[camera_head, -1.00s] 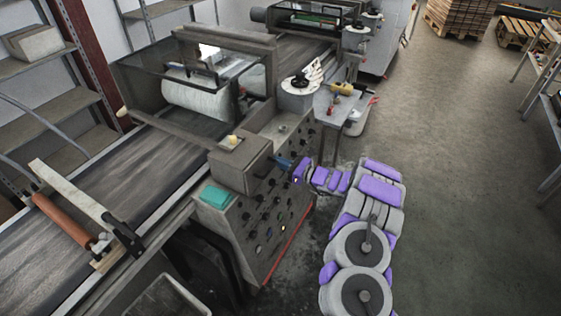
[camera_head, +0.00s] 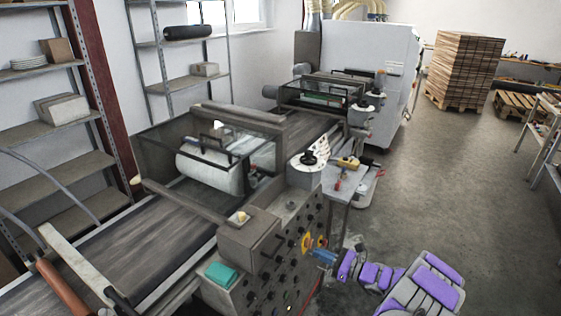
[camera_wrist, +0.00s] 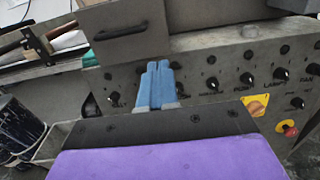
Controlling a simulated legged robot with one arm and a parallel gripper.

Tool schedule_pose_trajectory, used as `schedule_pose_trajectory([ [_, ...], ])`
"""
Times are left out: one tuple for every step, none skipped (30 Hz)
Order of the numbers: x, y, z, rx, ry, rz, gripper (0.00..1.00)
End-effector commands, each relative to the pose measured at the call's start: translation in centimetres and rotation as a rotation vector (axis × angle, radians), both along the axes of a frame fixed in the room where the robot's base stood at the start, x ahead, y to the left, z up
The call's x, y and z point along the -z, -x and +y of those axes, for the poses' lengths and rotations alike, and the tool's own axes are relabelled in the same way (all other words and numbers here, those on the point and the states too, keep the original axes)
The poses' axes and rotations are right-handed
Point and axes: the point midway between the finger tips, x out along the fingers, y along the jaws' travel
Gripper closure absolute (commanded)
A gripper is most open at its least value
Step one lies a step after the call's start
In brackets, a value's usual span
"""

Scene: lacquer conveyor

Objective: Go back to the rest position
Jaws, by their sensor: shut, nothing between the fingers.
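My gripper (camera_head: 325,257) is in front of the conveyor's control panel (camera_head: 276,284), at the right of the panel in the body camera view. In the wrist view its two blue fingers (camera_wrist: 157,86) lie together, shut with nothing between them. The fingers point at the panel face, which carries rows of black knobs; I cannot tell the exact gap. A yellow and red switch (camera_wrist: 262,108) is right of the fingers in the wrist view. My purple and grey arm reaches in from the lower right of the body camera view.
A grey box (camera_head: 249,240) and a teal block (camera_head: 222,274) sit on top of the panel. A small table (camera_head: 342,184) with tools stands beyond it. Shelves (camera_head: 60,147) line the left wall. Pallets (camera_head: 464,70) stand at the back right.

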Motion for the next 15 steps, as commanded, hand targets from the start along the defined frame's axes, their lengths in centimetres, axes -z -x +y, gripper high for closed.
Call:
schedule_pose_trajectory([
  [-0.6, 0.0, 0.5, -0.014, 0.003, -0.009, 1.00],
  [-1.1, 0.1, 1.0, -0.028, 0.007, -0.016, 1.00],
  [-2.0, 0.2, 1.9, -0.050, 0.012, -0.029, 1.00],
  [-2.8, 0.4, 2.6, -0.072, 0.018, -0.040, 1.00],
  [-3.6, 0.6, 3.5, -0.097, 0.025, -0.052, 1.00],
  [-4.9, 1.0, 4.8, -0.135, 0.038, -0.074, 1.00],
  [-6.0, 1.4, 5.9, -0.167, 0.049, -0.091, 1.00],
  [-7.0, 2.0, 7.0, -0.201, 0.060, -0.107, 1.00],
  [-8.3, 2.7, 8.5, -0.246, 0.075, -0.129, 1.00],
  [-9.4, 3.3, 9.6, -0.279, 0.089, -0.147, 1.00],
  [-10.2, 4.0, 10.6, -0.313, 0.105, -0.166, 1.00],
  [-11.4, 4.9, 11.9, -0.358, 0.125, -0.189, 1.00],
  [-12.3, 5.6, 12.9, -0.391, 0.140, -0.208, 1.00],
  [-13.1, 6.5, 13.7, -0.424, 0.155, -0.223, 1.00],
  [-14.1, 7.6, 14.8, -0.467, 0.176, -0.247, 1.00],
])
